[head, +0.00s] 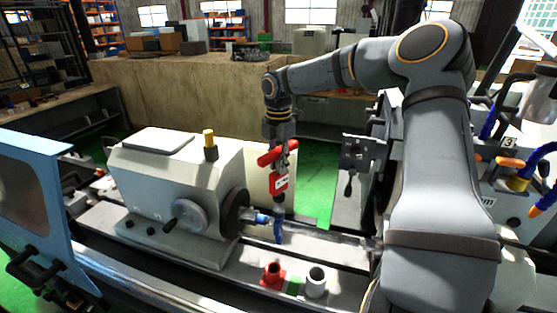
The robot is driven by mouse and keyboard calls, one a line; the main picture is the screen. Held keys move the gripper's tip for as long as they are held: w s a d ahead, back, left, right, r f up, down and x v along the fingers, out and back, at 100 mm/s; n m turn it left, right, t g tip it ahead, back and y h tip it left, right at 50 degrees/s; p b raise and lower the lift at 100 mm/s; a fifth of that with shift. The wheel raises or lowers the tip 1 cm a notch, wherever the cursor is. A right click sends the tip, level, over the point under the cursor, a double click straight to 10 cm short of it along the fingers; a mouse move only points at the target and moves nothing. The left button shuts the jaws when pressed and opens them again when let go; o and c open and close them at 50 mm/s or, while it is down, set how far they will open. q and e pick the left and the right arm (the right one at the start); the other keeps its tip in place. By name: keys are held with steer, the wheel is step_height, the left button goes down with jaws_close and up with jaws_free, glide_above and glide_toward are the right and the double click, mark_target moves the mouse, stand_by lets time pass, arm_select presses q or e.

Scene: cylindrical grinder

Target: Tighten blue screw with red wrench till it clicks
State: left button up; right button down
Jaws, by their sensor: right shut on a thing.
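My right gripper (279,140) points down and is shut on the wrench near that handle. A blue upright piece (277,232), which looks like the blue screw, stands at the shaft's lower end by the workpiece. The shaft and the blue piece look in line, but I cannot tell whether they are engaged. Another blue part (262,218) lies sideways beside it, toward the grey headstock. My left gripper is not in view.
The grey headstock (165,190) with its dark round plate (236,212) stands left of the wrench. A red cup-like holder (273,275) and a white one (316,282) stand on the machine bed in front. A blue door panel (35,190) is at the left.

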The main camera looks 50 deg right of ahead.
steer(key=shift+f, duration=0.9)
stand_by(0.4)
